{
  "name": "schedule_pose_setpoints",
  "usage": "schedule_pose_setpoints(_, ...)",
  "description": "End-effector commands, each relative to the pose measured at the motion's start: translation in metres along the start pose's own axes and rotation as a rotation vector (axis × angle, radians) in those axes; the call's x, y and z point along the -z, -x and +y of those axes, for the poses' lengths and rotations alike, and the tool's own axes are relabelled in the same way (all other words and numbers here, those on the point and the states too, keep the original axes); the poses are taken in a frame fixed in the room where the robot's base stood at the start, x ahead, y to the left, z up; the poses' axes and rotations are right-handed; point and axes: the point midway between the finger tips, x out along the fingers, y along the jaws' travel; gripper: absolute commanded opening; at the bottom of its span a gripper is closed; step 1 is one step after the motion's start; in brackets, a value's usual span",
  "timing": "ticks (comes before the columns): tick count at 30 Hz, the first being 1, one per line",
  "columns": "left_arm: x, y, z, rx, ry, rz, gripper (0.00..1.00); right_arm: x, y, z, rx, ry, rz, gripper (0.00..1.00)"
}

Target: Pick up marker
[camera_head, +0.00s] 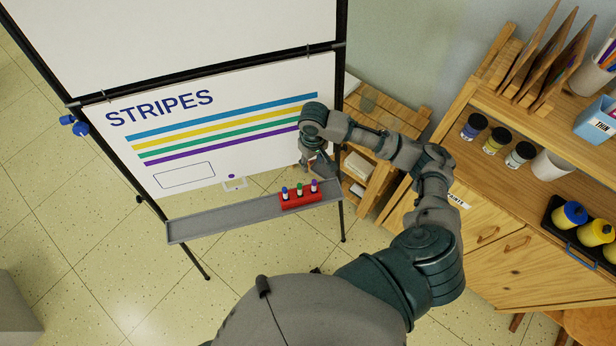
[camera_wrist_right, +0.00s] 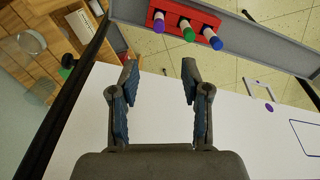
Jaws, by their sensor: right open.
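Three markers stand upright in a red holder (camera_head: 301,201) on the right part of the grey tray (camera_head: 225,222) under the whiteboard: blue (camera_head: 285,194), green (camera_head: 299,190) and purple (camera_head: 314,187). The right wrist view shows the purple (camera_wrist_right: 158,22), green (camera_wrist_right: 187,31) and blue (camera_wrist_right: 213,39) tops ahead of the fingers. My right gripper (camera_wrist_right: 160,72) is open and empty, apart from the markers. In the head view this gripper (camera_head: 318,170) is above and behind the holder, close to the board; its fingers are small there. My left gripper is out of view.
The whiteboard (camera_head: 235,140) reads STRIPES over several coloured lines. A black easel frame (camera_head: 342,80) surrounds it. A wooden shelf (camera_head: 365,115) stands behind my right arm, and a cabinet (camera_head: 520,235) with paint jars (camera_head: 497,140) is at right. The tray's left part is clear.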

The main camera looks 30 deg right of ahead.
Motion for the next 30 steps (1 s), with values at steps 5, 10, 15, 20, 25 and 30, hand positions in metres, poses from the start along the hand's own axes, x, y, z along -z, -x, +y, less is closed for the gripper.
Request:
schedule_pose_setpoints(5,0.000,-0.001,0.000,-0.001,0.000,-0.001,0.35,-0.001,-0.041,0.000,-0.001,-0.001,-0.007,0.47)
schedule_pose_setpoints(10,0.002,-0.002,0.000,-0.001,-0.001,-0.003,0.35,0.003,-0.082,0.000,0.001,-0.001,-0.007,0.47)
schedule_pose_setpoints(15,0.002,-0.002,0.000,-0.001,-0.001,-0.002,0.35,0.003,-0.109,0.000,0.001,0.000,-0.004,0.47)
schedule_pose_setpoints(20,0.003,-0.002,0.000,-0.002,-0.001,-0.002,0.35,0.002,-0.119,0.000,0.000,0.001,-0.003,0.47)
schedule_pose_setpoints(25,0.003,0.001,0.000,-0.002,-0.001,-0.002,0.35,-0.002,-0.144,0.002,-0.001,0.000,-0.005,0.47)
schedule_pose_setpoints(30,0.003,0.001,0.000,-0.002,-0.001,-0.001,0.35,-0.002,-0.165,0.002,0.001,0.001,-0.004,0.47)
